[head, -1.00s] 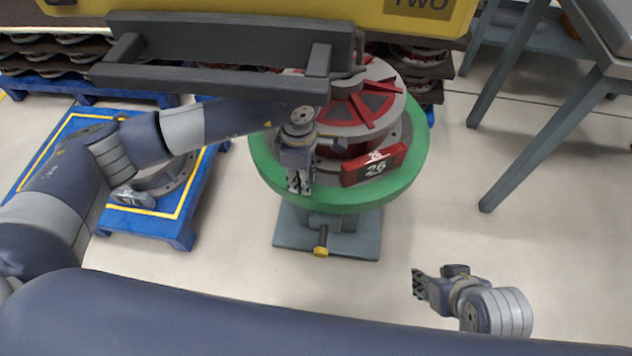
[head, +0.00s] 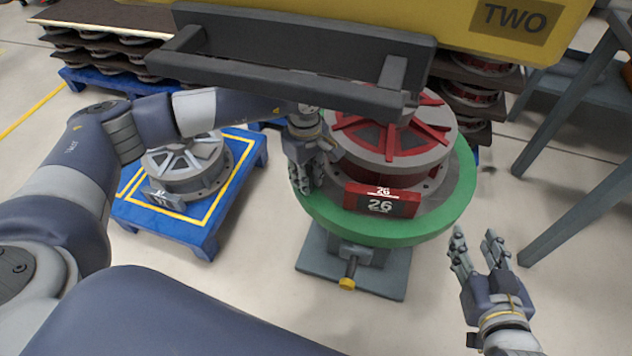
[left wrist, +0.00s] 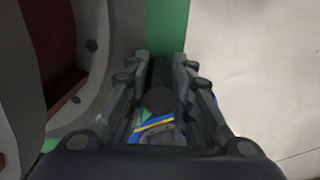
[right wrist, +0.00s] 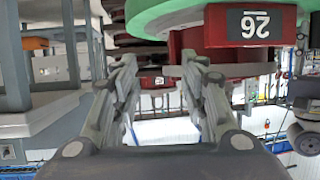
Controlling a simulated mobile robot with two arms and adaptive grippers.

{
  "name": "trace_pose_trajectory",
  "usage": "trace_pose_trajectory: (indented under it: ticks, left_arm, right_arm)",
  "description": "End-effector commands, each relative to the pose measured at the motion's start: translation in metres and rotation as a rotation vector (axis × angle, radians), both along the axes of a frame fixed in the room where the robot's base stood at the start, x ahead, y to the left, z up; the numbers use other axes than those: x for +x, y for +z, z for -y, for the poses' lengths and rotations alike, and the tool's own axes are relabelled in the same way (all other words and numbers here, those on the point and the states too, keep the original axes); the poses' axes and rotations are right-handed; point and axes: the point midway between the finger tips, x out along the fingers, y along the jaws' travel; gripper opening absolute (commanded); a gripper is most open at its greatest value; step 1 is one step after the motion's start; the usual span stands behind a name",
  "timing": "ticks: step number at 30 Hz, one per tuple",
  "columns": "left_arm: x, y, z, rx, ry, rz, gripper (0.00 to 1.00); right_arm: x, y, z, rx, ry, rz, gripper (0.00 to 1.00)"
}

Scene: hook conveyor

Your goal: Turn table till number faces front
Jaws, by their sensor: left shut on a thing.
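The green turntable (head: 450,215) stands on a grey pedestal and carries a grey and red wheel-like part (head: 390,165). The red plate with the number 26 (head: 382,200) sits at the near side of the turntable and faces the head camera almost squarely. It shows upside down in the right wrist view (right wrist: 250,25). My left gripper (head: 308,178) is at the turntable's left rim, left of the plate, shut on a dark peg (left wrist: 160,80); its fingers partly hide the peg. My right gripper (head: 475,240) is open and empty, right of the turntable and apart from it.
A yellow hanging unit marked TWO (head: 510,18) with a dark bar frame is above the turntable. A blue pallet (head: 205,235) with a grey part is at left. A grey-legged table (head: 575,150) is at right. Floor in front is clear.

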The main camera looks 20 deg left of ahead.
Motion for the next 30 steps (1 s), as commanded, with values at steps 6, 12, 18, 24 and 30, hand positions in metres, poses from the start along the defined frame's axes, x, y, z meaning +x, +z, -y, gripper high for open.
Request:
trace_pose_trajectory:
  ticks: [6,12,18,24,30]
  left_arm:
    - [0.011,0.002,-0.019,0.011,0.038,0.013,0.00]
    - [0.013,0.003,-0.023,0.011,0.042,0.016,0.00]
    - [0.014,0.003,-0.024,0.011,0.041,0.016,0.00]
    - [0.014,0.004,-0.024,0.010,0.040,0.016,0.00]
    - [0.014,0.004,-0.024,0.011,0.039,0.017,0.43]
  right_arm:
    - [0.006,0.011,-0.003,0.015,0.004,0.060,0.40]
    - [0.008,0.016,-0.004,0.020,0.006,0.084,0.40]
    - [0.008,0.017,-0.004,0.021,0.006,0.089,0.40]
    - [0.008,0.017,-0.004,0.021,0.006,0.089,0.40]
    - [0.008,0.017,-0.004,0.021,0.006,0.089,0.40]
